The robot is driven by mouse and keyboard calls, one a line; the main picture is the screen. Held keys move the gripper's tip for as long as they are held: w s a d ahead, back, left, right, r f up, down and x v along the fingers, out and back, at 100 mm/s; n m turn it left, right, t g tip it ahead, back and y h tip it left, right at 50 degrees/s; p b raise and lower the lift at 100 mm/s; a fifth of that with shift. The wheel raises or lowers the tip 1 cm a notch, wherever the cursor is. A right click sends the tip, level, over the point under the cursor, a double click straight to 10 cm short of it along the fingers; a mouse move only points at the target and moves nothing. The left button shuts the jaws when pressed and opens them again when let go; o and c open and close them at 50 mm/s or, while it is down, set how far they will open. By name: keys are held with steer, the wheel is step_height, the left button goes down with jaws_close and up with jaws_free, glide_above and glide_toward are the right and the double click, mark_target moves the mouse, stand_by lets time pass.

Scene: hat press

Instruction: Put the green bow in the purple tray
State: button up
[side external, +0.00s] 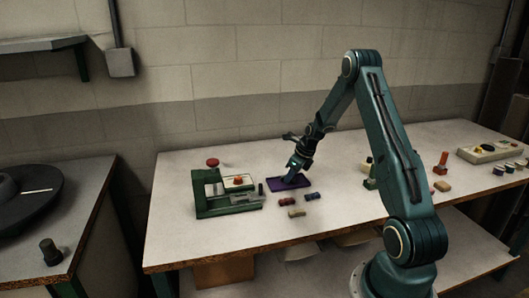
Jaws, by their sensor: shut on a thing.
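The purple tray (305,182) lies flat on the table near its middle, to the right of the green press. My gripper (291,178) points down over the tray, with its fingertips low at the tray's middle. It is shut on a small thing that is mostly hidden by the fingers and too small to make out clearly. No green bow shows loose on the table, so the held thing appears to be the green bow. I cannot tell whether it touches the tray floor.
A green press (228,205) with a red knob stands left of the tray. In front of the tray lie a dark red piece (287,202), a blue piece (313,196) and a yellowish piece (297,213). A red stand (441,166) and a control box (490,151) are at right.

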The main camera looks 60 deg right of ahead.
steer(key=shift+f, duration=0.1)
steer(key=o, duration=1)
steer(key=shift+c, duration=0.2)
steer(key=v, duration=1.2)
